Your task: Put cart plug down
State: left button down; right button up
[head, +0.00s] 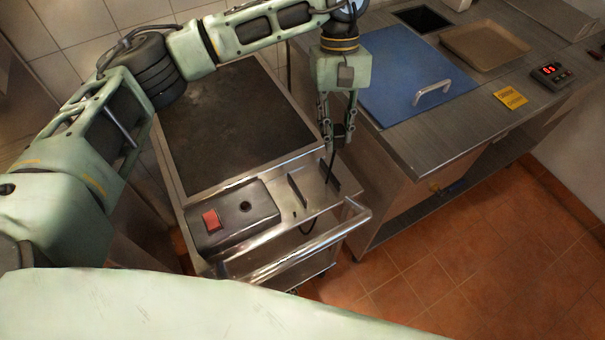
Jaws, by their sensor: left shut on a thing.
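The cart plug (340,131) is a small black plug with a dark cable hanging down from it. My left gripper (338,138) points down and is shut on the plug, above the right side of the cart (288,168). The cable (331,168) runs down toward the metal holder plates (298,190) on the cart's front ledge, and a loop of it shows below the ledge. Whether the plug touches anything is hard to tell. My right gripper is not in view.
The cart has a dark griddle top (235,125), a control box with a red switch (211,220) and a front handle bar (310,240). A steel counter (410,140) with a blue lid (405,75), tray (484,44), yellow sign (510,98) and digital display (550,73) stands right. Tiled floor (430,270) is clear.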

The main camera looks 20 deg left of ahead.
pick_arm(q)
jog(key=d+f+n, duration=0.3)
jog(key=d+n, duration=0.1)
jog(key=d, duration=0.3)
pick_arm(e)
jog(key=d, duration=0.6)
pick_arm(q)
jog(key=shift+t+h, duration=0.4)
jog(key=s+a+f+p, duration=0.1)
jog(key=a+f, duration=0.1)
jog(key=a, duration=0.1)
jog(key=s+a+f+p, duration=0.1)
jog(key=a+f+p, duration=0.1)
jog(key=a, duration=0.1)
jog(key=s+a+f+p, duration=0.1)
jog(key=a, duration=0.3)
jog(key=shift+f+p, duration=0.3)
jog(key=shift+f, duration=0.1)
jog(key=shift+a+f, duration=0.25)
jog(key=shift+f, duration=0.3)
notch_tip(320, 180, down, 3)
jog(key=shift+f+p, duration=0.1)
jog(key=shift+p, duration=0.95)
jog(key=shift+f, duration=0.2)
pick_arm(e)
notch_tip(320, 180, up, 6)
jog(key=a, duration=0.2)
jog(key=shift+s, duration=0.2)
